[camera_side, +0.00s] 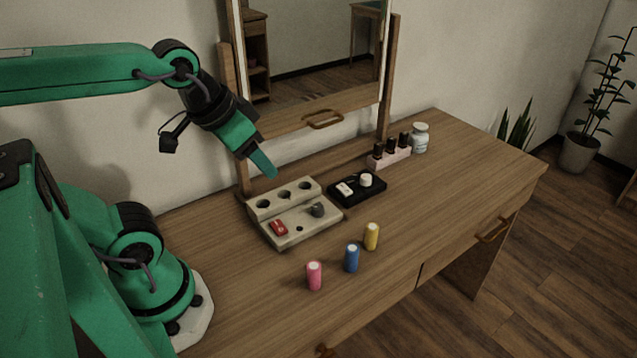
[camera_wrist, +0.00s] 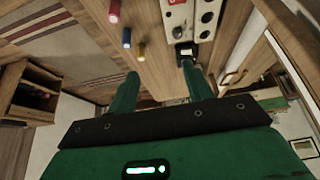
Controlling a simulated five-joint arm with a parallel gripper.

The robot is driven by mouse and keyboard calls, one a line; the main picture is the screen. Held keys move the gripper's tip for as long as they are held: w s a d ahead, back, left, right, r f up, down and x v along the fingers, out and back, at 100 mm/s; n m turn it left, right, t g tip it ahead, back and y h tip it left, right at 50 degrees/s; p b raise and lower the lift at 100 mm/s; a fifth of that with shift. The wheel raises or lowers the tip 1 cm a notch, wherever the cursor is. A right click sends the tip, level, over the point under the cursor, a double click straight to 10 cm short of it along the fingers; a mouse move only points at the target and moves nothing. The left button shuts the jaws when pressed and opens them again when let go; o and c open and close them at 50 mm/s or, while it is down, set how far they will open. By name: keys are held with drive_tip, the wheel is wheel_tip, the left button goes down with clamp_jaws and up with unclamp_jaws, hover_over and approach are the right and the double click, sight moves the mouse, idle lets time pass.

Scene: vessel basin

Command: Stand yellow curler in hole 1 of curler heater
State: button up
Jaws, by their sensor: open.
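The yellow curler (camera_side: 371,237) stands upright on the table at the right end of a row of curlers, and also shows in the wrist view (camera_wrist: 141,51). The curler heater (camera_side: 310,226) is a pale block with three empty round holes along its raised back, a red switch and a dark knob; part of it shows in the wrist view (camera_wrist: 177,17). No hole number is readable. My gripper (camera_side: 264,164) is above the back of the heater, well away from the yellow curler. In the wrist view, its green fingers (camera_wrist: 162,84) are apart with nothing held between them.
A blue curler (camera_side: 352,258) and a pink curler (camera_side: 314,276) stand left of the yellow one. A black tray (camera_side: 372,193) with small items sits right of the heater. Behind are a pink bottle rack (camera_side: 390,158), a white jar (camera_side: 420,138) and the mirror. The right tabletop is clear.

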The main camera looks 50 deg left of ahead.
drive_tip(key=shift+w, duration=0.1)
drive_tip(key=n+g, duration=0.5)
drive_tip(key=n, duration=0.5)
hover_over(372, 226)
drive_tip(key=f, duration=1.3)
drive_tip(key=shift+s, duration=0.25)
drive_tip(key=shift+w+d+f+g, duration=0.2)
drive_tip(key=shift+f+g, duration=0.1)
drive_tip(key=shift+f, duration=1.4)
drive_tip(key=shift+a+f, duration=0.15)
drive_tip(key=shift+f, duration=2.45)
